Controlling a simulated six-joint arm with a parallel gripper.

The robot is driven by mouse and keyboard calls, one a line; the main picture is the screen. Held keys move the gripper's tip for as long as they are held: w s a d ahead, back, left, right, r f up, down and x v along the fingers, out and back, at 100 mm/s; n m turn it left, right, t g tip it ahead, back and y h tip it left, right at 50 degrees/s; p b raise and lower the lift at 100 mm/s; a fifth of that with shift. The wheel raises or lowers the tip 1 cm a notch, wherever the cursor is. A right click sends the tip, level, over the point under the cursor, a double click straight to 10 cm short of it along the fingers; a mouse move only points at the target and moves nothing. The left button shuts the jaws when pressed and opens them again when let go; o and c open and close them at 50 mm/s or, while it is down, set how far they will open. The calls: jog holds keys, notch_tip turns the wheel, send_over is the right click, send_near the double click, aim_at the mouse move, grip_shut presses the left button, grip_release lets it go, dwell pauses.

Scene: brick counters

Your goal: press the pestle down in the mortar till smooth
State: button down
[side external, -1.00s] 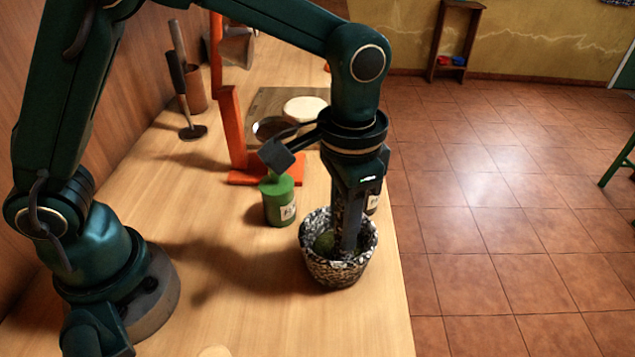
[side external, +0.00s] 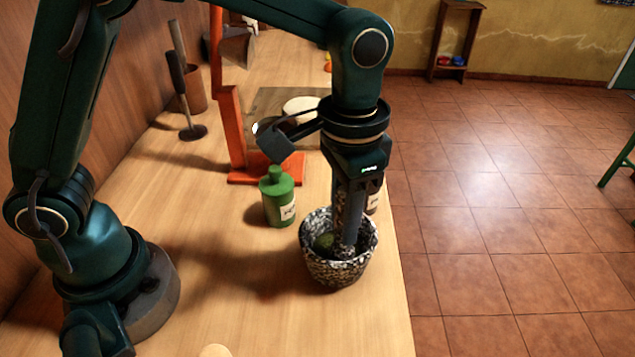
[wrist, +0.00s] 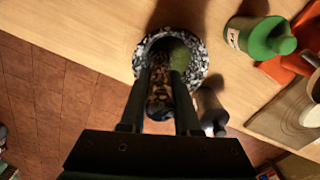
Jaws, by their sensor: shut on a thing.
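The speckled black-and-white stone mortar (side external: 338,272) stands upright near the counter's right edge, and its rim shows in the wrist view (wrist: 203,62). The speckled pestle (side external: 341,208) is roughly upright with its lower end inside the mortar. In the wrist view the pestle (wrist: 160,92) lies between my two fingers. My gripper (side external: 352,238) points down over the mortar and is shut on the pestle. A green avocado-like lump (side external: 323,242) sits in the mortar to the left of the pestle, also in the wrist view (wrist: 179,54). The pestle's lower tip is hidden.
A green labelled bottle (side external: 279,200) stands close behind the mortar to the left. A dark bottle (side external: 373,198) is partly hidden behind my gripper. An orange stand (side external: 234,140) and a board with a white round piece (side external: 303,105) are farther back.

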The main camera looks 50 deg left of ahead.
jog(key=shift+f, duration=0.65)
jog(key=shift+r, duration=0.1)
jog(key=shift+r, duration=0.95)
jog(key=shift+w+a, duration=0.2)
jog(key=shift+w, duration=0.3)
jog(key=shift+w+a, duration=0.2)
jog(key=shift+w, duration=0.3)
